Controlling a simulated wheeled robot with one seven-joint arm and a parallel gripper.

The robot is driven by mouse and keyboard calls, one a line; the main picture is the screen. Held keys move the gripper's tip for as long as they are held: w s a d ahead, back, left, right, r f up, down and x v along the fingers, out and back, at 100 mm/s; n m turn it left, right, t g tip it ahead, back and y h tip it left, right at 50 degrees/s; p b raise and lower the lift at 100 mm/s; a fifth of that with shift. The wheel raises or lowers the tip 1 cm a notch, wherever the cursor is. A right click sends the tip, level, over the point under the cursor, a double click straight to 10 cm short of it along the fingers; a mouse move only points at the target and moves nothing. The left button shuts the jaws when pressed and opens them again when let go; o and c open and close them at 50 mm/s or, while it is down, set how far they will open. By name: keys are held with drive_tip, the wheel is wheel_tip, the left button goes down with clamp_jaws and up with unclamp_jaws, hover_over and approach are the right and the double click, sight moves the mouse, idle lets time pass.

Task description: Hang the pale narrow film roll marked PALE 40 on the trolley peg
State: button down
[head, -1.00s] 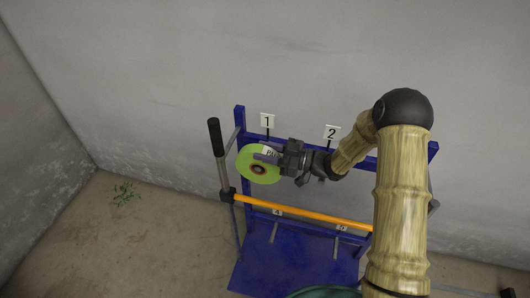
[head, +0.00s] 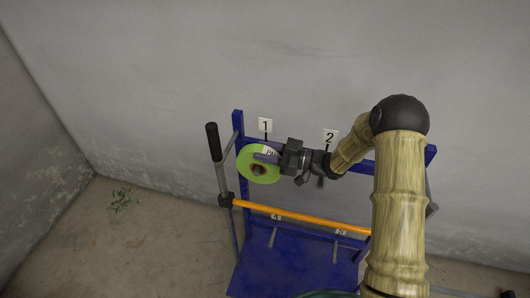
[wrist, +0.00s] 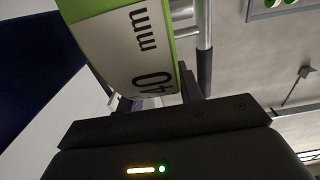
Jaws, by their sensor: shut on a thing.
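The pale green film roll (head: 246,172) is in my gripper (head: 268,158), at the upper left of the blue trolley (head: 300,262), just below the label 1 (head: 265,126). My gripper is shut on its upper right part. In the wrist view the roll's white label (wrist: 140,50) reads "40 mm", above the dark gripper body. The peg behind the roll is hidden, and I cannot tell whether it passes through the core.
Label 2 (head: 330,137) is right of my gripper. A black-gripped handle (head: 214,142) stands close left of the roll. An orange bar (head: 300,218) crosses below, with two lower pegs (head: 272,237) (head: 336,251). The grey wall is behind.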

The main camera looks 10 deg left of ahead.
drive_tip(key=shift+w, duration=0.2)
drive_tip(key=c, duration=0.8)
unclamp_jaws()
drive_tip(key=shift+c, duration=0.2)
wheel_tip(320, 180, up, 10)
idle(0.6)
drive_tip(key=shift+w, duration=0.1)
